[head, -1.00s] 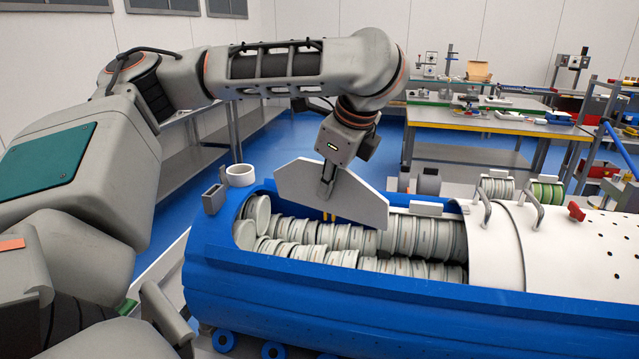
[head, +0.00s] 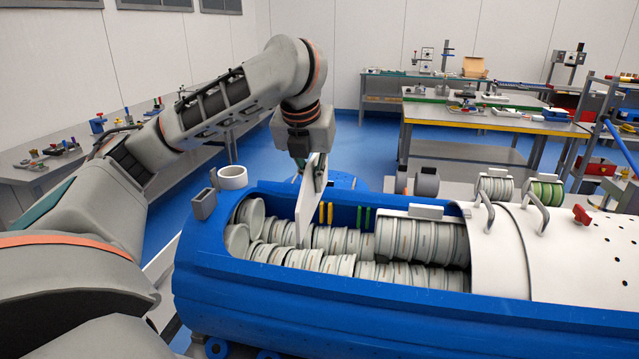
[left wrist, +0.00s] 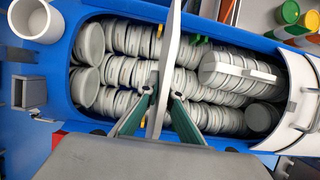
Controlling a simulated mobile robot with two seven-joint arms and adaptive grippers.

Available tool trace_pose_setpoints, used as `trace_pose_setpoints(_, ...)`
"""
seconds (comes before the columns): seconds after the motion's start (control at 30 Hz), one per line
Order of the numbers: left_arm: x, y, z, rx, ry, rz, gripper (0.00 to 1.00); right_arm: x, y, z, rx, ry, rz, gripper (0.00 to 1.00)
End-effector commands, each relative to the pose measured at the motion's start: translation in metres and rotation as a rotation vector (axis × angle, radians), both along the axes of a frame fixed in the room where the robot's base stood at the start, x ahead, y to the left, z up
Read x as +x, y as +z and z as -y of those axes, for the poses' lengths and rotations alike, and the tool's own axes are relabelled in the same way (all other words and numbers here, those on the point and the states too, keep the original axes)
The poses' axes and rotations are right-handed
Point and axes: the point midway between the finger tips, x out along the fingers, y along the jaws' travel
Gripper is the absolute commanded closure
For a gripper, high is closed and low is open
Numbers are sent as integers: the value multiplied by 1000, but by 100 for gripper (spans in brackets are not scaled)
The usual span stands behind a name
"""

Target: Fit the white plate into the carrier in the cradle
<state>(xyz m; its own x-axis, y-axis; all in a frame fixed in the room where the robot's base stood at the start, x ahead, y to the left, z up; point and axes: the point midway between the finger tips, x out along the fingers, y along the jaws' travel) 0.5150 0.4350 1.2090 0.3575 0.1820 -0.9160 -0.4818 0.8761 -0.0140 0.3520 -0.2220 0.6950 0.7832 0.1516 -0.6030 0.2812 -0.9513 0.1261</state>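The white plate (head: 312,190) hangs upright, seen nearly edge-on, above the left part of the blue carrier (head: 330,310). My left gripper (head: 304,160) is shut on its upper part. In the left wrist view the plate (left wrist: 163,75) stands between the two green-padded fingers of the gripper (left wrist: 155,108). The carrier's open top shows rows of pale round tubs (head: 400,240). The plate's lower end overlaps the tubs in the picture; whether it touches them I cannot tell. The cradle is mostly hidden under the carrier. My right gripper is in neither view.
A white cover (head: 570,240) with handles closes the carrier's right part. Benches with equipment stand behind.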

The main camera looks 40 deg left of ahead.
Motion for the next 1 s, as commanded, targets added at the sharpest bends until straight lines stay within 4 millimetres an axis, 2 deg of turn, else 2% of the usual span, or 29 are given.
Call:
trace_pose_setpoints(0.47, 1, 2, -1, 8, -3, 4, 100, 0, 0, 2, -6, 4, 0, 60)
trace_pose_setpoints(0.77, 0, -24, -1, 5, -3, 0, 100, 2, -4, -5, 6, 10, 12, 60)
trace_pose_setpoints(1.0, 0, -45, -1, 5, -3, 0, 100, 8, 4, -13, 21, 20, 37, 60)
